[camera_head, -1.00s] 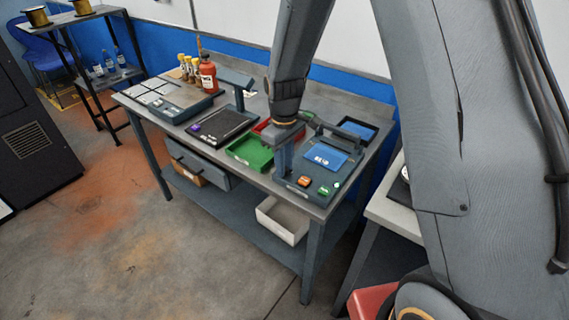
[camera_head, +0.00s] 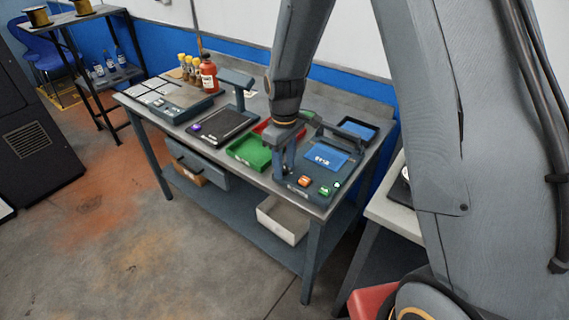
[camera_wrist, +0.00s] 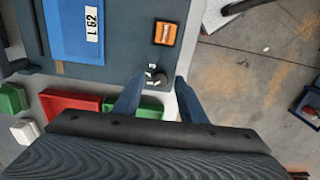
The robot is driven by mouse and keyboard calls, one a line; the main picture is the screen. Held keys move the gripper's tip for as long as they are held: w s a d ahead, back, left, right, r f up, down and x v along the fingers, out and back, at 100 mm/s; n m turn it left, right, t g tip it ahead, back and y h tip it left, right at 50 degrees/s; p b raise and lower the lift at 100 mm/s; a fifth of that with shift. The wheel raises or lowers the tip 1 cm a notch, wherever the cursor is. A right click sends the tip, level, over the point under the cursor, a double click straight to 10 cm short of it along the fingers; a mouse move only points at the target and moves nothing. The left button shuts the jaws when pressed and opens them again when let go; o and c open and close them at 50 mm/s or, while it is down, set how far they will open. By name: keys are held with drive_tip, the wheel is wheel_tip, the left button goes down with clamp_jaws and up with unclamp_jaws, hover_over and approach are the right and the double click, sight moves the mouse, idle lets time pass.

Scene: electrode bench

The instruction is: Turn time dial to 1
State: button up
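The time dial (camera_wrist: 154,75) is a small dark knob with white marks, on the dark panel of a benchtop device (camera_head: 342,180). In the wrist view it lies between the tips of my gripper (camera_wrist: 160,77), closer to the left finger. The fingers are apart, and I cannot tell whether either touches the knob. In the head view my gripper (camera_head: 284,174) points down at the device's left front corner and hides the dial. The dial's setting is too small to read. An orange button (camera_wrist: 165,33) sits beside the dial.
The device has a blue plate (camera_head: 326,157) and a green button (camera_head: 325,191). A green tray (camera_head: 248,152) and a red tray (camera_wrist: 72,103) lie left of it. A dark flat-topped device (camera_head: 222,124) and a red bottle (camera_head: 208,76) stand farther left. The bench's front edge is close.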

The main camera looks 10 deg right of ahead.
sight(284, 168)
drive_tip(key=shift+r+b, duration=0.85)
drive_tip(key=shift+r, duration=3.1)
drive_tip(key=s+d+m, duration=0.4)
drive_tip(key=s+d, duration=0.1)
drive_tip(key=s, duration=0.4)
drive_tip(key=s+d+r+m+t, duration=0.1)
drive_tip(key=s+d+m, duration=0.4)
drive_tip(key=s, duration=0.4)
drive_tip(key=shift+d, duration=0.15)
drive_tip(key=shift+c, duration=0.3)
